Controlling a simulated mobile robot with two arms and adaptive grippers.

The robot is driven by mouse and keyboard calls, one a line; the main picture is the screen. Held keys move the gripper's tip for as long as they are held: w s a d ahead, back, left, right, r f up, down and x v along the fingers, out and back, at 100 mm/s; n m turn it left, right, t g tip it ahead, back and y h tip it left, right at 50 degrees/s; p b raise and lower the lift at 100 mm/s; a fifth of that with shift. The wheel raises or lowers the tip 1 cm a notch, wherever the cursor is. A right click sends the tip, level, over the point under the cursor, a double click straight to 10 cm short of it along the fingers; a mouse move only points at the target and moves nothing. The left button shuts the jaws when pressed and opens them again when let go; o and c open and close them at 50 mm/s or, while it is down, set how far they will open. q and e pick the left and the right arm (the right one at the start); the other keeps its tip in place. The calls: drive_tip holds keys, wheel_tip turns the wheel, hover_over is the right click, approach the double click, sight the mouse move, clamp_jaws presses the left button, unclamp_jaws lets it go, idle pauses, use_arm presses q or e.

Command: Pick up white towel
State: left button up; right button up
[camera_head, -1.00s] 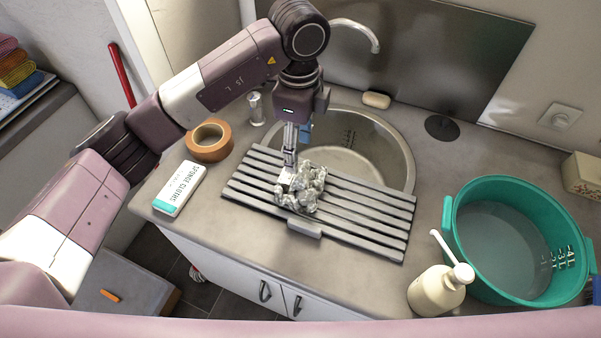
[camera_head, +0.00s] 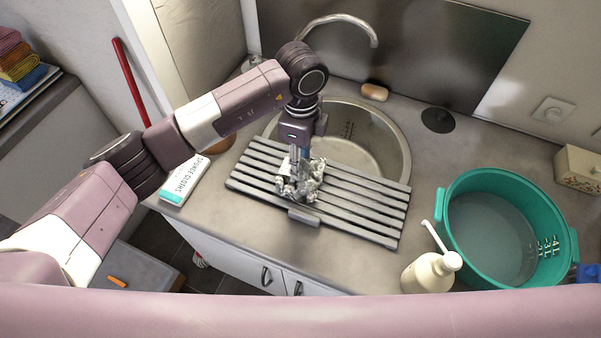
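A crumpled whitish-grey cloth, the white towel (camera_head: 302,188), lies in a heap on the grey slatted drainer (camera_head: 360,213) in front of the sink. My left gripper (camera_head: 296,168) points down onto the heap from above. Its fingertips are at the cloth's upper-left part and partly hidden by its folds. I cannot tell whether the fingers are apart or closed on the cloth. The cloth seems to rest on the slats. My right gripper is not in view.
The round sink (camera_head: 392,155) and tap (camera_head: 347,20) are behind the drainer. A sponge cloths pack (camera_head: 186,180) lies left. A teal tub (camera_head: 555,220) and pump bottle (camera_head: 428,275) stand right. A soap bar (camera_head: 375,92) lies behind the sink.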

use_arm(q)
clamp_jaws()
drive_tip(key=shift+r, duration=0.1)
